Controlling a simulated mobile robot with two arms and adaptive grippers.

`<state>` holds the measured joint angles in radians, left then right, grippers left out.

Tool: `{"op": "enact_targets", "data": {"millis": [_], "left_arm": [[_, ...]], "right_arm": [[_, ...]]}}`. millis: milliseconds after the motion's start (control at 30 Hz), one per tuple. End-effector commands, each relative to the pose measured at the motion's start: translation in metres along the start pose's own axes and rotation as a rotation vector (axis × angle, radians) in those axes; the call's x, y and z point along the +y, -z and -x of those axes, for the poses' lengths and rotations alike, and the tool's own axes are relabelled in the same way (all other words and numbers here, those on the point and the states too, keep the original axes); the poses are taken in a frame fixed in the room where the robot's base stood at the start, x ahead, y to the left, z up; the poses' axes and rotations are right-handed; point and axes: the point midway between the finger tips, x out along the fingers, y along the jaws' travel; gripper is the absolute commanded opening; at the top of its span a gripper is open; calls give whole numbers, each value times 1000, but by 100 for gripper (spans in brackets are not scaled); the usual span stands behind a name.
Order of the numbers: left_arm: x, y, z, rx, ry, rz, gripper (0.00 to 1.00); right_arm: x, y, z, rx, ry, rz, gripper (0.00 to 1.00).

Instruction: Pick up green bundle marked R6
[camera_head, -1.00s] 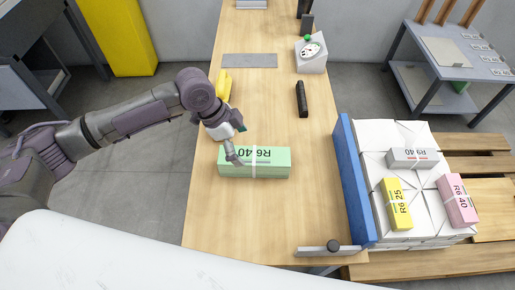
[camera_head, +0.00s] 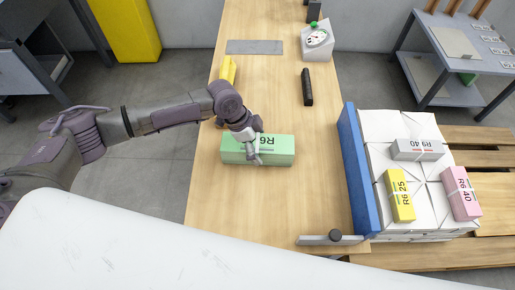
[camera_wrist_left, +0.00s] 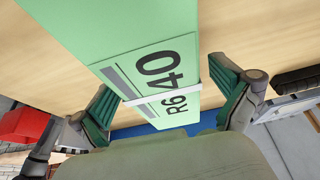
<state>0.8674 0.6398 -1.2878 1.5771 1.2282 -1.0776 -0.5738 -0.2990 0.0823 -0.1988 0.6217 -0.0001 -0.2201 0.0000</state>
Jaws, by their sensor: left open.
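The green bundle (camera_head: 279,151) lies on the wooden table with a white strap around its middle. Its label reads R6 40 in the left wrist view (camera_wrist_left: 120,32), where the strap crosses the print. My left gripper (camera_head: 256,158) is over the bundle at its middle and partly hides the label in the head view. In the left wrist view its two fingers (camera_wrist_left: 170,108) stand apart, one on each side of the bundle near the strap. I cannot tell whether they touch it. My right gripper is not in view.
A yellow object (camera_head: 228,70) and a black bar (camera_head: 307,87) lie on the table (camera_head: 270,205). Right of the blue board (camera_head: 354,170), white stacks carry grey (camera_head: 416,150), yellow (camera_head: 399,197) and pink (camera_head: 461,193) bundles. The table's near middle is clear.

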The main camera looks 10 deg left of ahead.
Motion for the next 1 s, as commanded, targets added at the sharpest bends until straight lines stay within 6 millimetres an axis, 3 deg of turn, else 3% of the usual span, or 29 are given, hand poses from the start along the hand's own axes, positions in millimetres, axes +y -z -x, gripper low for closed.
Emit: {"op": "enact_targets", "data": {"millis": [133, 400, 1000], "left_arm": [[0, 0, -17, 0, -1, 0, 100], [0, 0, -20, 0, 0, 1, 100], [0, 0, -20, 0, 0, 1, 2]], "right_arm": [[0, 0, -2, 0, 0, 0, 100], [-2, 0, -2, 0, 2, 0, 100], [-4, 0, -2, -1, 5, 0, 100]]}}
